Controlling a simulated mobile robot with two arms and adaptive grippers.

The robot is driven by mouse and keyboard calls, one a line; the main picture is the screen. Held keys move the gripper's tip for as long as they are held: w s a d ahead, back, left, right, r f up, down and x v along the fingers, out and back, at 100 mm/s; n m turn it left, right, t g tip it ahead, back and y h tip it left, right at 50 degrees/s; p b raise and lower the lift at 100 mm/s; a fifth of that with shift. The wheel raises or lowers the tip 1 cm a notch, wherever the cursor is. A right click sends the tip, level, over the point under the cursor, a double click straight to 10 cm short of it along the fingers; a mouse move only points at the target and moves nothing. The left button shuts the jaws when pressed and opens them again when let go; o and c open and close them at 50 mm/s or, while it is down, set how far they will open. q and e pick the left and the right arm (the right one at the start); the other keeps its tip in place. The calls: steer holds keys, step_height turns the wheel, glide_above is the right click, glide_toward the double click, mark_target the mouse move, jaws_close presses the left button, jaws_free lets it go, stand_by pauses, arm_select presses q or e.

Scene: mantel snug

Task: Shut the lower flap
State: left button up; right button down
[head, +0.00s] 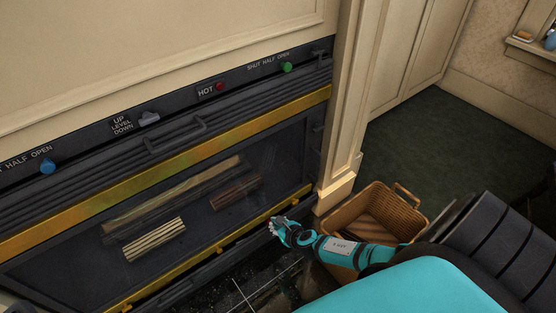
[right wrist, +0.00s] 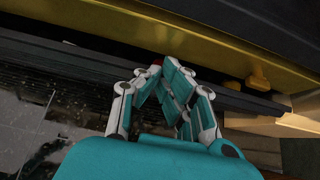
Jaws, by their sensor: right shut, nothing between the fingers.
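The lower flap (head: 215,268) is a long dark strip under the lower brass rail of the glass-fronted fire. In the right wrist view the flap (right wrist: 70,62) runs along below the brass rail, with a dark gap between them; it seems to stand out from the front, but its exact angle is hard to tell. My right gripper (head: 273,228) is shut and empty at the right part of the flap. In the right wrist view its fingertips (right wrist: 160,68) are close to the flap's edge; touching or not, I cannot tell. My left gripper is not in view.
Above are the glass pane with logs (head: 155,240), an upper dark flap with a handle (head: 175,135), and a labelled control strip with a green knob (head: 287,67) and a blue knob (head: 47,166). A wicker basket (head: 375,200) stands right of the fire, near my right arm. Dark tiles lie below.

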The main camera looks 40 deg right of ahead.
steer(key=shift+w+r, duration=0.15)
steer(key=shift+w, duration=0.1)
